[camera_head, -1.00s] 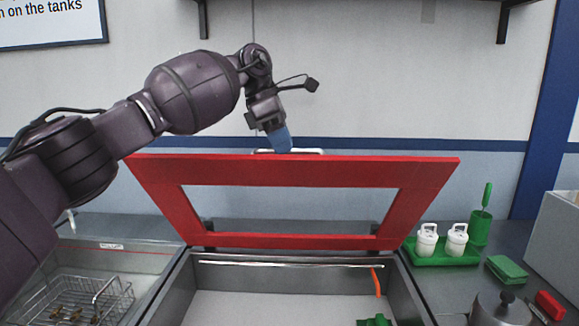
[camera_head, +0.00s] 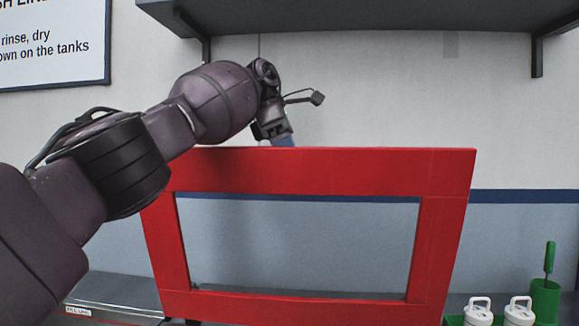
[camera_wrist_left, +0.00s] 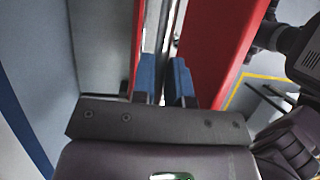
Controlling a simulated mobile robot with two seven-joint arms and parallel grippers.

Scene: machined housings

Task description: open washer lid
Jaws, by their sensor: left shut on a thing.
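The washer lid (camera_head: 330,172) is a red frame with a large open window. It stands nearly upright in the head view, its top edge level with my left gripper. My left gripper (camera_head: 285,142) is at the top edge of the lid, its blue fingertips partly hidden behind the frame. In the left wrist view the two blue fingers (camera_wrist_left: 164,82) are closed around a thin grey bar, the lid handle (camera_wrist_left: 161,40), between red parts of the lid (camera_wrist_left: 215,45). The washer tub is out of the head view now. My right gripper is not in view.
A dark shelf (camera_head: 370,14) juts from the wall above the arm. White bottles (camera_head: 478,312) and a green cup with a brush (camera_head: 545,298) stand at the lower right. A wall sign (camera_head: 50,45) hangs at upper left.

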